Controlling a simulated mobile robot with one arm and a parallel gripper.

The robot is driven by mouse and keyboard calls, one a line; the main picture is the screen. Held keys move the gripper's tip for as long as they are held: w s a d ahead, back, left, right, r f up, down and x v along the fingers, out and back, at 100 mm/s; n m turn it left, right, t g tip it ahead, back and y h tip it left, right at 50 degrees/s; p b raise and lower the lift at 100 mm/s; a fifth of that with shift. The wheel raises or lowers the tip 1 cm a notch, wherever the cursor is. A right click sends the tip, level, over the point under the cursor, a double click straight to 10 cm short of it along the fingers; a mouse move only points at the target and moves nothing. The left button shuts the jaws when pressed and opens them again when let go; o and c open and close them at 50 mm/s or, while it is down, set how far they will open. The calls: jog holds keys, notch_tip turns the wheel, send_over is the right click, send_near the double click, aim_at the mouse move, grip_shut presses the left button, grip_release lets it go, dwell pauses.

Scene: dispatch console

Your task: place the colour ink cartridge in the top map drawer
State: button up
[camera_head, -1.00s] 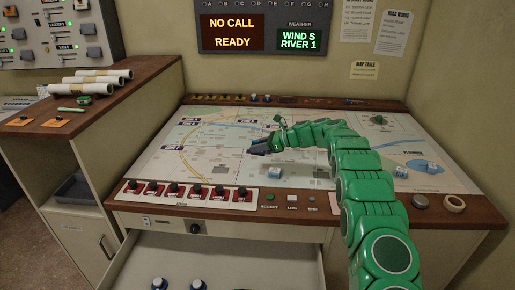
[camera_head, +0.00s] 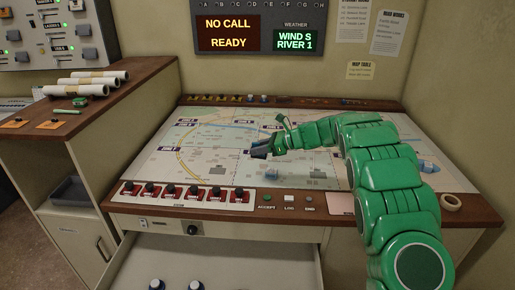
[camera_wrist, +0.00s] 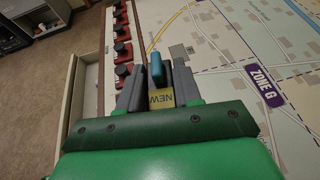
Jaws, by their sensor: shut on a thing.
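My gripper (camera_head: 260,149) is above the map table, left of its middle. In the wrist view, its grey fingers (camera_wrist: 158,92) are shut on the colour ink cartridge (camera_wrist: 156,68), a narrow teal piece with a yellow "NEW" label at its near end. In the head view the held cartridge is small and mostly hidden by the fingers. The top map drawer (camera_head: 235,258) stands pulled out below the console's front edge, left of my arm. Its pale wall also shows at the left in the wrist view (camera_wrist: 83,95).
Two dark-capped bottles (camera_head: 157,285) stand in the drawer's front part; the rest of its visible floor is bare. A row of red-based switches (camera_head: 184,193) lines the console's front edge above the drawer. A tape roll (camera_head: 451,203) lies at the right.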

jog(key=shift+s+d+r, duration=0.1)
jog(key=shift+s, duration=0.45)
